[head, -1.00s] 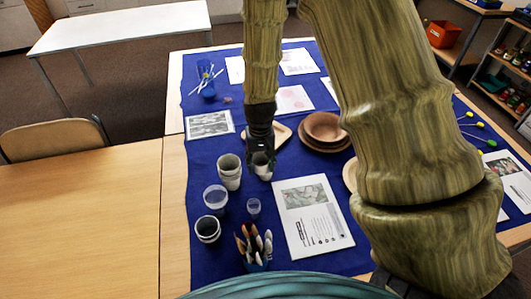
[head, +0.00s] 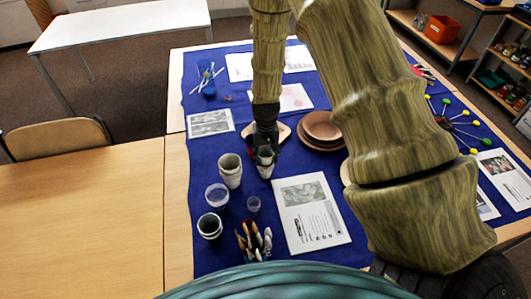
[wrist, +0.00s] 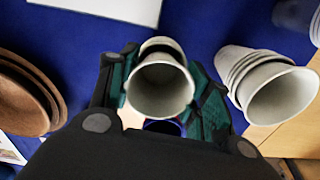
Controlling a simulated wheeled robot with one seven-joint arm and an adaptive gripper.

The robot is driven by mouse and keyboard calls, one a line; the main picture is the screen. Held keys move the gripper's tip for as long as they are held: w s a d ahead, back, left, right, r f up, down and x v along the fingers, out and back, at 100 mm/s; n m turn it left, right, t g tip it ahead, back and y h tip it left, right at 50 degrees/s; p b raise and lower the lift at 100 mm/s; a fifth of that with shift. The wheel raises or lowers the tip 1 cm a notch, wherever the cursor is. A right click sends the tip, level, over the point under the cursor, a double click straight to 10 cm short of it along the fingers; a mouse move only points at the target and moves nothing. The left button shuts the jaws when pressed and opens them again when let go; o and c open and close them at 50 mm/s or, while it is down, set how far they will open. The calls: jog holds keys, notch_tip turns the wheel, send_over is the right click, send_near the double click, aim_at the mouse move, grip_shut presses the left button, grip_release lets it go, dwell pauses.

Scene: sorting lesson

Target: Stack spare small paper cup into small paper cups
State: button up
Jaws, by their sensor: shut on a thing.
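My gripper (head: 265,150) points down over the blue cloth, its two fingers shut on a small pale paper cup (head: 265,168). In the wrist view this held cup (wrist: 160,92) sits between the fingers with its open mouth towards the camera. A second pale rim shows just behind it; I cannot tell whether it belongs to another cup. The stack of small paper cups (head: 230,172) stands upright to the left of my gripper, apart from it. In the wrist view the nested stack (wrist: 270,92) is at the right, its mouth open.
A clear cup (head: 217,196), a dark-mouthed cup (head: 209,228) and a small clear cup (head: 253,205) stand nearer me. A brush holder (head: 254,243) is at the front. Brown plates (head: 322,130) and a printed sheet (head: 312,212) lie to the right.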

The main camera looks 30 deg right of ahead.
jog(key=shift+f, duration=0.4)
jog(key=o, duration=0.6)
jog(key=shift+o, duration=0.2)
notch_tip(320, 180, up, 13)
jog(key=b, duration=0.3)
jog(key=shift+b, duration=0.35)
jog(key=shift+f, duration=0.1)
dwell(0.4)
